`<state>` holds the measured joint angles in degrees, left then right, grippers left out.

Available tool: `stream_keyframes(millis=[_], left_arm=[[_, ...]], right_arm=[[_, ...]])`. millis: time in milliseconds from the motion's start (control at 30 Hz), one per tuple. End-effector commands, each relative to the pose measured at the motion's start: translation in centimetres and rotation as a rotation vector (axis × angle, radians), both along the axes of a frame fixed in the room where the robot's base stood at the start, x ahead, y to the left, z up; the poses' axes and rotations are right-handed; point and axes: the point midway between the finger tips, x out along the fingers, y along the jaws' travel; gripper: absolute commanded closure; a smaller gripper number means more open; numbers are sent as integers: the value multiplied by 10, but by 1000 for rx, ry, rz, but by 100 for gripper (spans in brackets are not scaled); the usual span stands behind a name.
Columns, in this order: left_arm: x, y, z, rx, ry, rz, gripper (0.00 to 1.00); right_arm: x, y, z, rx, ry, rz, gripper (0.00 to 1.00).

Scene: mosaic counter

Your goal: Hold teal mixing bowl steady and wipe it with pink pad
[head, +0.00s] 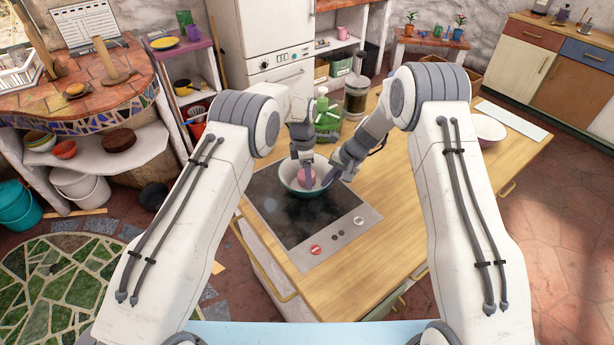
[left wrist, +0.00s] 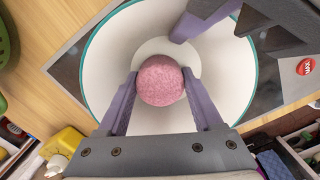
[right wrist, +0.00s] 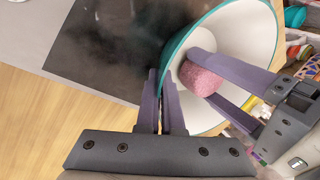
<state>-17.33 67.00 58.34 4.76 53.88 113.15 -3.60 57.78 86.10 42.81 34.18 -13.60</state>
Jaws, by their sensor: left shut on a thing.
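The teal mixing bowl (head: 291,186), teal-rimmed and white inside, stands on the black hob. The pink pad (left wrist: 162,80) is round and sits low inside the bowl. My left gripper (left wrist: 161,78) reaches down into the bowl and is shut on the pad, one finger on each side. The pad hides part of the bowl's pale floor. My right gripper (right wrist: 163,78) is at the bowl's rim, its fingers close together with the rim between them. One right finger shows inside the bowl in the left wrist view. The contact on the outer side is partly hidden.
The black hob (head: 300,231) has a red button and knobs at its front right. Green bottles (head: 326,118) and a glass jar (head: 355,98) stand behind the bowl. A pale bowl (head: 487,128) is at the right. The wooden counter (head: 400,215) right of the hob is clear.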

Motion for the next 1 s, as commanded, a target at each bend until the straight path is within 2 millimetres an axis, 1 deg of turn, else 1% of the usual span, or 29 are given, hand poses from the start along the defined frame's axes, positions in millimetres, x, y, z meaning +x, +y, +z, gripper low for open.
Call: stream_keyframes(millis=[100, 1000], left_arm=[[0, 0, 14, -1, -2, 0, 77], [0, 0, 103, -1, -2, 0, 77]], right_arm=[[-2, 1, -2, 0, 5, 2, 100], [-2, 0, -2, 0, 6, 2, 100]])
